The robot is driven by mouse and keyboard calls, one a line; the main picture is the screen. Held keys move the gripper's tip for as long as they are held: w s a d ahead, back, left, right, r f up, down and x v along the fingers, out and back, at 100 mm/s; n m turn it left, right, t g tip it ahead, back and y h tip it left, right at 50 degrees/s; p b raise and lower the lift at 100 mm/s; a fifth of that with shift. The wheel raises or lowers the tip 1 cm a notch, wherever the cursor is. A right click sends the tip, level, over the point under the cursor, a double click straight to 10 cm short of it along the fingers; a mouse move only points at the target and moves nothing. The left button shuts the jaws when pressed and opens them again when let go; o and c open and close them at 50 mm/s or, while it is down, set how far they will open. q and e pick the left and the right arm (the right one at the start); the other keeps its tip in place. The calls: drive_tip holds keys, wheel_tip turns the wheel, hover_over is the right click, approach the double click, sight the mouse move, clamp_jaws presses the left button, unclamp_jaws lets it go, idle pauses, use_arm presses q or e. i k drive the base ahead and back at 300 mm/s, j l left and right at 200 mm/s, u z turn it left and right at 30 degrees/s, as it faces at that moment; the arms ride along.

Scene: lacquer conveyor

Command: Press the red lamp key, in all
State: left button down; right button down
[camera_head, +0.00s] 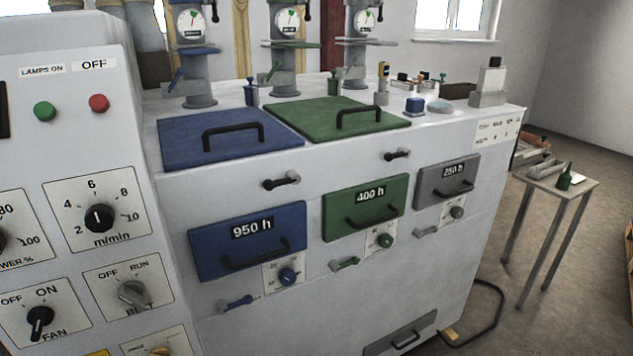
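The red lamp key (99,103) is a round button on the upper left control panel, under the label "OFF" (94,64). A green round button (44,111) sits to its left, under the label "LAMPS ON" (42,70). The red button shows fully, with nothing in front of it. Whether it is pressed in cannot be told. Neither my left nor my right gripper is in view.
Below the buttons are an m/min dial (99,217), a belt switch (134,294) and a fan switch (40,322). To the right, the machine has blue (175,150) and green (375,126) lids. A small table (585,187) stands at the far right.

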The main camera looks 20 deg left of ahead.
sight(99, 103)
drive_tip(key=u, duration=1.75)
